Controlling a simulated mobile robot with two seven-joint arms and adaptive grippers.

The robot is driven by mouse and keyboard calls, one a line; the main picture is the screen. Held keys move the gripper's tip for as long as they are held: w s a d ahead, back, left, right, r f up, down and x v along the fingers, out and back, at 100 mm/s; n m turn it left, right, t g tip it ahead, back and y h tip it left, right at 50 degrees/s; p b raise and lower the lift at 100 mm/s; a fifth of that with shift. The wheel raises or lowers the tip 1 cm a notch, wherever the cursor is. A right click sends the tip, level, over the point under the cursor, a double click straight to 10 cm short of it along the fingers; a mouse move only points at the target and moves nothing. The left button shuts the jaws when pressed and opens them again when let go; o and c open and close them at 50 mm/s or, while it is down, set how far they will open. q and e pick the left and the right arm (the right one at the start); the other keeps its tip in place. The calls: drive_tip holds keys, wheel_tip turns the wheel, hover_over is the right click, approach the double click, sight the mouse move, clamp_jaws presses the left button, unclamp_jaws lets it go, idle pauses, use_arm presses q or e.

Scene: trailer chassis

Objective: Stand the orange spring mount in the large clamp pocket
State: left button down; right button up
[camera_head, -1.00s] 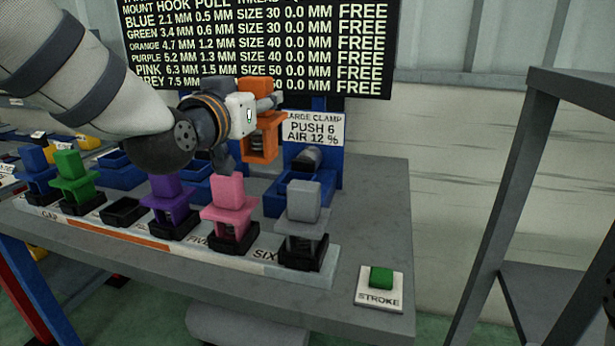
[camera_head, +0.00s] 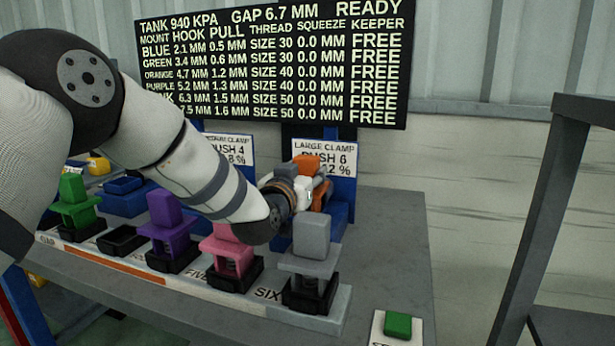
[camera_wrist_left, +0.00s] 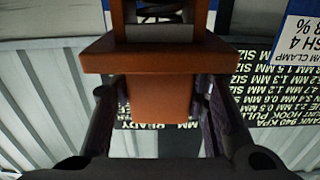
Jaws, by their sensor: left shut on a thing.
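The orange spring mount (camera_head: 306,162) is in my left gripper (camera_head: 311,188), over the large clamp at the back of the bench. In the left wrist view the mount's orange block and flange (camera_wrist_left: 160,97) sit between my two fingers, with part of its dark spring showing beyond. The large clamp's blue body (camera_head: 339,214) is partly hidden behind my gripper and the grey mount. I cannot tell whether the mount touches the pocket floor. My right gripper is not in view.
Green (camera_head: 73,201), purple (camera_head: 168,226), pink (camera_head: 229,252) and grey (camera_head: 311,254) mounts stand in a front rack, with one empty black holder (camera_head: 122,241). A green button (camera_head: 398,324) is at front right. The bench's right side (camera_head: 388,235) is clear. A display board (camera_head: 270,60) stands behind.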

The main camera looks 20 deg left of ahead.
use_arm(q)
drive_tip(key=c, duration=0.9)
unclamp_jaws()
drive_tip(key=shift+f, duration=0.25)
drive_tip(key=shift+c, duration=0.2)
drive_tip(key=shift+r, duration=0.1)
drive_tip(key=shift+s+r, duration=0.15)
drive_tip(key=shift+s, duration=0.15)
drive_tip(key=s+p, duration=0.1)
drive_tip(key=s, duration=0.6)
drive_tip(key=shift+a, duration=0.15)
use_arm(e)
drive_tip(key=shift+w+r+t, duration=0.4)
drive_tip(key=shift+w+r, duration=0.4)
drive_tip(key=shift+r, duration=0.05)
